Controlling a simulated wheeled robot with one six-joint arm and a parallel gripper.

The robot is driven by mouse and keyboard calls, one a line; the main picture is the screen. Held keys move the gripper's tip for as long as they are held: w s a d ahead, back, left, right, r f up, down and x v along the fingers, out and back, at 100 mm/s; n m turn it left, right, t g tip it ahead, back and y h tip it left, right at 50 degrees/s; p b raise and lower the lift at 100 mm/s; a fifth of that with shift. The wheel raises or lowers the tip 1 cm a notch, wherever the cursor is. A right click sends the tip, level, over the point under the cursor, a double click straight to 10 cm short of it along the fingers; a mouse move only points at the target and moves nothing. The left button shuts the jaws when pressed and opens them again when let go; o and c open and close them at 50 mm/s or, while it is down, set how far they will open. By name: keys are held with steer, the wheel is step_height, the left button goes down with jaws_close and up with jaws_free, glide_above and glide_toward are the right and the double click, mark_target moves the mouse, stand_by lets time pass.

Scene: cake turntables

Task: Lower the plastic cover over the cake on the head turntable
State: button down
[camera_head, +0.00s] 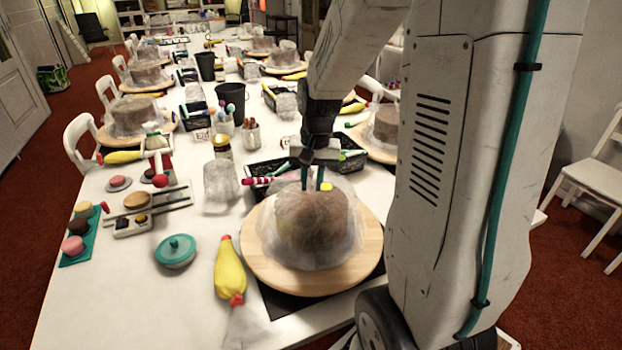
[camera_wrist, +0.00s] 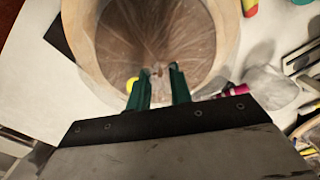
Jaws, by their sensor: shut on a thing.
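A brown cake (camera_head: 308,222) sits on a round wooden turntable (camera_head: 268,276) at the near end of the table. A clear, crinkled plastic cover (camera_head: 346,238) lies around the cake, its lower edge spread close to the turntable board. My gripper (camera_head: 317,186) points down at the top of the cover, with its green fingers close together on it. In the wrist view the fingers (camera_wrist: 158,80) are shut on a small gathered tip of the cover (camera_wrist: 157,70). The cake (camera_wrist: 140,40) shows through the plastic below. My arm hides part of the table at the right.
A yellow piping bag (camera_head: 229,270) lies just left of the turntable, and a teal-lidded pot (camera_head: 176,250) stands further left. A crumpled plastic piece (camera_head: 220,184) and a black tray (camera_head: 262,170) are behind. Similar covered cakes (camera_head: 133,115) line the table.

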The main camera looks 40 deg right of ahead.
steer(key=shift+f, duration=0.4)
stand_by(0.3)
steer(key=c, duration=1.2)
jaws_free()
steer(key=shift+r, duration=0.1)
steer(key=shift+r, duration=3.4)
